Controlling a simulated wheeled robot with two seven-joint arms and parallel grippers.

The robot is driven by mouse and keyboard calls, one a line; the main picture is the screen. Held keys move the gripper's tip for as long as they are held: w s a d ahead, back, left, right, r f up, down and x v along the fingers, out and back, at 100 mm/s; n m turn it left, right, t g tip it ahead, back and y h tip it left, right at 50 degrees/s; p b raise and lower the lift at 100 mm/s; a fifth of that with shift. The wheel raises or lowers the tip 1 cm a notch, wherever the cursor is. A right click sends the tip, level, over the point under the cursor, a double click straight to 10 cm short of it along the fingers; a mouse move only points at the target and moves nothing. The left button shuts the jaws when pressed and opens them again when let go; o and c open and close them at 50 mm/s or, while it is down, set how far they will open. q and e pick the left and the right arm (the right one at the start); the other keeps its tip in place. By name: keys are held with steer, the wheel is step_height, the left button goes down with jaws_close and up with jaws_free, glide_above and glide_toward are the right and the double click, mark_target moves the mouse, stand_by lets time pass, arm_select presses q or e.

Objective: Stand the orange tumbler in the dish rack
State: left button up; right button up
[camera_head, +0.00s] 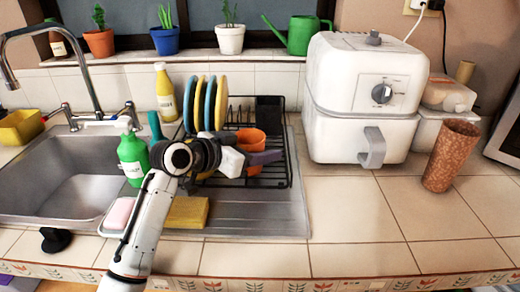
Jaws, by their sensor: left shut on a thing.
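The orange tumbler (250,139) is at the dish rack (285,180), on its right half, and looks roughly upright. My left gripper (266,157) reaches in from the left and is shut on the tumbler; its dark finger crosses the front of it and hides its middle. A little orange shows below the finger. I cannot tell whether the tumbler's base touches the rack. Several yellow and blue plates (209,104) stand in the rack's left part, behind my wrist. My right gripper is not in view.
A dark cutlery holder (269,110) stands at the rack's back right. The white air fryer (362,100) is right of the rack. A green soap bottle (132,158) and the sink (65,180) are left. The front right counter (350,220) is clear; a brown speckled cup (451,156) stands behind it.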

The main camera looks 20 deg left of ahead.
arm_select(q)
steer(key=o, duration=1.1)
steer(key=shift+f, duration=0.1)
steer(key=shift+r, duration=0.25)
steer(key=v, duration=1.1)
steer(key=shift+s, duration=0.15)
steer(key=shift+s+a+r, duration=0.1)
steer(key=shift+s+a, duration=0.05)
steer(key=shift+s, duration=0.15)
